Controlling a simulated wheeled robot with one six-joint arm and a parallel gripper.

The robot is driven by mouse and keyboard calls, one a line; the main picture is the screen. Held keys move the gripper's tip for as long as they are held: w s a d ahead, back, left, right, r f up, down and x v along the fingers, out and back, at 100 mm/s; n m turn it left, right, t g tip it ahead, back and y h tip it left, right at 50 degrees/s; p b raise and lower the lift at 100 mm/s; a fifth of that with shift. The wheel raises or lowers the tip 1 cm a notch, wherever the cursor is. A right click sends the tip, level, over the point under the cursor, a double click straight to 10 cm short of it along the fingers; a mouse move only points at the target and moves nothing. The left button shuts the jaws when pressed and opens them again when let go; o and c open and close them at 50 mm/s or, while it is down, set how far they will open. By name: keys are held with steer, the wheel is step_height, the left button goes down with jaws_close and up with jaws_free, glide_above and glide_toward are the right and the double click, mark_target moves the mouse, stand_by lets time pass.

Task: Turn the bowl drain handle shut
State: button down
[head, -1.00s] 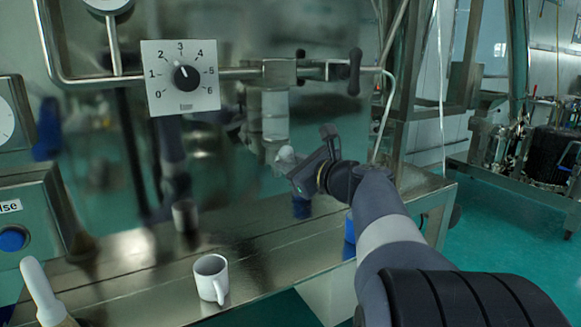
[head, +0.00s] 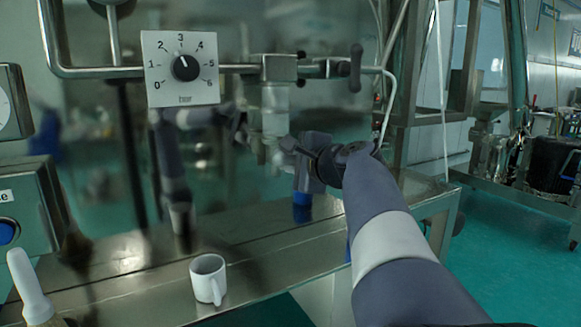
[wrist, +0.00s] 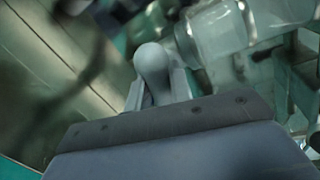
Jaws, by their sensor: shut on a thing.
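The bowl drain handle shows in the wrist view as a grey, rounded-end lever (wrist: 152,65). My gripper (wrist: 155,88) is shut on it, with a finger on each side and the rounded end sticking out past them. In the head view my gripper (head: 290,148) is at the lower end of the clear vertical drain tube (head: 275,112), beside the metal fitting there. The handle is mostly hidden by my gripper in that view. The clear tube also shows in the wrist view (wrist: 228,32), close beyond the handle.
A dial plate (head: 182,68) and a horizontal pipe (head: 235,69) with a dark lever (head: 355,68) are above my gripper. A white mug (head: 208,278) stands on the steel bench (head: 130,300). A white-handled brush (head: 28,285) is at lower left. The steel panel behind is reflective.

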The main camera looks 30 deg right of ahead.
steer(key=shift+f+n+h+b, duration=0.1)
steer(key=shift+n+h+b, duration=0.4)
steer(key=shift+n, duration=0.6)
steer(key=c, duration=1.3)
jaws_free()
steer(key=s, duration=0.3)
steer(key=s+r, duration=0.1)
steer(key=s, duration=0.3)
steer(key=s+r+b, duration=0.1)
steer(key=s, duration=0.2)
steer(key=shift+s+d+r, duration=0.1)
steer(key=shift+s+d, duration=0.05)
steer(key=shift+s, duration=0.15)
